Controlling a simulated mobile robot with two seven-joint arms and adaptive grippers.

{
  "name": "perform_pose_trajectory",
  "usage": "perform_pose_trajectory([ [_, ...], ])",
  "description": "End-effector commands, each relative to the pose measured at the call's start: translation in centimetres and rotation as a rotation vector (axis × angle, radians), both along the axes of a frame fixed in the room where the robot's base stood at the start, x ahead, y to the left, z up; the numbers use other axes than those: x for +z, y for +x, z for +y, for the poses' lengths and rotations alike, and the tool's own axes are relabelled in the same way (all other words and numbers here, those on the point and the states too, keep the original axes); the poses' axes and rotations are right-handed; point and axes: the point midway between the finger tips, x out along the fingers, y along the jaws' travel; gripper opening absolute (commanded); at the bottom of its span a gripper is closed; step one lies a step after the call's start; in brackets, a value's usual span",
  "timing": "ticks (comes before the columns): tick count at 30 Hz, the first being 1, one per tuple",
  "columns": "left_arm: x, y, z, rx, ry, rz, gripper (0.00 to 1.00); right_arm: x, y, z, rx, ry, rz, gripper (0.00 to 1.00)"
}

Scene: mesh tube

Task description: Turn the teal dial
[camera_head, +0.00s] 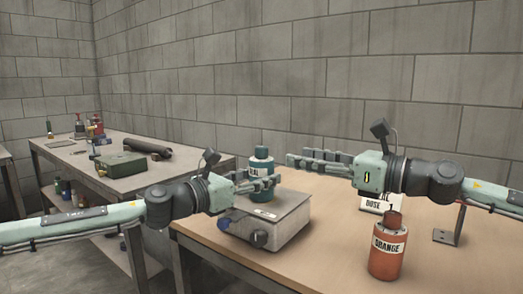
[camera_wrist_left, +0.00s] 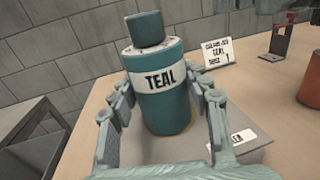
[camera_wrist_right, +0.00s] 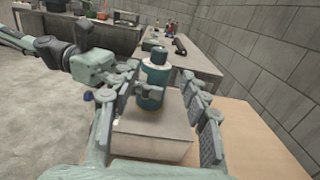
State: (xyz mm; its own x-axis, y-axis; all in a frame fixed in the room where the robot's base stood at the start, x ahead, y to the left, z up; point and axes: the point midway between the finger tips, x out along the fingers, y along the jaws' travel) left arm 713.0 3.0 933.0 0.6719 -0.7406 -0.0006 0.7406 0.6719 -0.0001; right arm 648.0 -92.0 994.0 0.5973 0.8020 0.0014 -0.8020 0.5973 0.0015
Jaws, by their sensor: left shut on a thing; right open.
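A teal bottle (camera_head: 263,160) with a teal cap and a white TEAL label stands upright on a grey box (camera_head: 291,214). My right gripper (camera_head: 305,160) is open and empty, to the right of the bottle. In the right wrist view the bottle (camera_wrist_right: 152,92) shows between its fingers, farther off.
An orange bottle (camera_head: 386,252) stands at the right of the table (camera_head: 330,258), near a white card (camera_head: 373,204) and a metal bracket (camera_head: 448,233). A second table (camera_head: 118,183) at the back left holds a green case (camera_head: 121,164) and other items. Bare tabletop lies right of the box.

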Motion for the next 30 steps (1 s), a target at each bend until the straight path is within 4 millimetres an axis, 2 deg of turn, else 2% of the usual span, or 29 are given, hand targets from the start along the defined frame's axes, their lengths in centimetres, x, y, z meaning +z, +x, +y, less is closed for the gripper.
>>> perform_pose_trajectory([
  [15,0.0,0.0,0.0,0.001,0.000,0.000,0.15,0.1,5.6,7.6,0.002,-0.003,-0.002,0.46],
  [21,0.0,0.0,0.0,0.001,0.000,0.000,0.15,0.1,6.6,9.0,0.002,-0.002,-0.002,0.46],
  [30,0.0,0.0,0.0,0.001,0.000,0.000,0.15,0.1,6.8,9.1,0.001,-0.002,-0.001,0.46],
])
